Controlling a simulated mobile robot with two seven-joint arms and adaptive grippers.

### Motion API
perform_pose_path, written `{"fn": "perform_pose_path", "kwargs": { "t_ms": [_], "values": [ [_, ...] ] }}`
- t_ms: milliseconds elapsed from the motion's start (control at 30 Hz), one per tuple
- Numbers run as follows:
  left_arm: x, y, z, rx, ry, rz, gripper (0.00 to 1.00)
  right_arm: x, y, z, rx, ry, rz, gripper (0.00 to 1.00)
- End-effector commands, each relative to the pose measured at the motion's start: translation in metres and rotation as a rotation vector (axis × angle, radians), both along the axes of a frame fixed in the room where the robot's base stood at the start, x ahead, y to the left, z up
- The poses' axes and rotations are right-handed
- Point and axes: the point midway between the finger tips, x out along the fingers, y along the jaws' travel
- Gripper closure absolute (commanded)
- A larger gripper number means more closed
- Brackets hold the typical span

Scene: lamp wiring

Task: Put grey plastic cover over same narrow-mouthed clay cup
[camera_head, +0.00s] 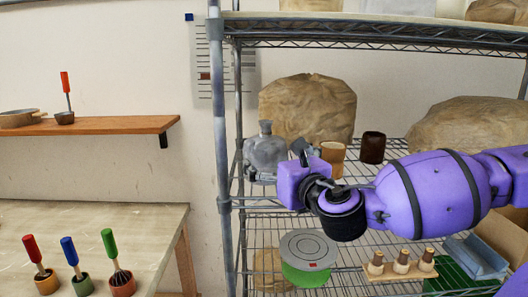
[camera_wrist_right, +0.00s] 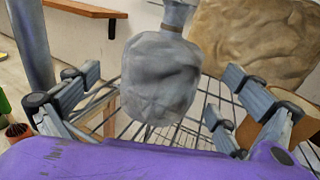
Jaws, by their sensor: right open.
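A grey, wrinkled, plastic-looking form (camera_head: 264,148) with a narrow neck stands upright on the wire shelf. In the right wrist view the grey form (camera_wrist_right: 158,80) fills the middle, with a thin brown band at its neck. I cannot tell the cover apart from a cup beneath it; no bare clay shows there. My right gripper (camera_head: 277,164) is open, its fingers on either side of the form. In the wrist view the open fingers (camera_wrist_right: 158,92) show gaps to it on both sides. My left gripper is not in view.
A tan cup (camera_head: 333,152) and a dark brown cup (camera_head: 372,148) stand right of the grey form. Large brown wrapped lumps (camera_head: 310,105) sit behind. A metal post (camera_head: 219,150) bounds the rack at left. A green-and-grey round tin (camera_head: 306,258) and a wooden peg rack (camera_head: 400,270) are below.

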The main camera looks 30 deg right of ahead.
Motion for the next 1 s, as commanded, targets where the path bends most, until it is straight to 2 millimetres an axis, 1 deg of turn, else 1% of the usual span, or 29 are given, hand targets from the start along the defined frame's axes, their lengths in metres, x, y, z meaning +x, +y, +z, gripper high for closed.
{"fn": "perform_pose_path", "kwargs": {
  "t_ms": [33, 100, 233, 333, 433, 567, 900, 1000],
  "values": [
    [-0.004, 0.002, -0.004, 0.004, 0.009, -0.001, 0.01, 0.008, -0.003, -0.002, 0.004, -0.001, -0.002, 0.0],
    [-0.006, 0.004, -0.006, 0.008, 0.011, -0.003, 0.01, 0.019, -0.008, -0.003, 0.005, -0.001, -0.002, 0.0],
    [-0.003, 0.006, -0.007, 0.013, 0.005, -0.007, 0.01, 0.035, -0.01, -0.003, 0.004, 0.0, -0.001, 0.0],
    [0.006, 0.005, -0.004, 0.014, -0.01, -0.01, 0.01, 0.041, -0.011, -0.002, 0.004, 0.0, -0.001, 0.0],
    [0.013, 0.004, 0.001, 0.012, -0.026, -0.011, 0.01, 0.041, -0.011, -0.001, 0.002, 0.0, -0.001, 0.0],
    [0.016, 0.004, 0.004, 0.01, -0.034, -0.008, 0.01, 0.041, -0.011, 0.0, 0.001, -0.001, -0.001, 0.0],
    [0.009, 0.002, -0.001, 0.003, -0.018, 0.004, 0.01, 0.041, -0.011, -0.001, 0.002, 0.0, -0.001, 0.45],
    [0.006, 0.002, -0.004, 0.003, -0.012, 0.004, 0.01, 0.041, -0.011, 0.0, 0.001, -0.001, 0.0, 0.45]
  ]
}}
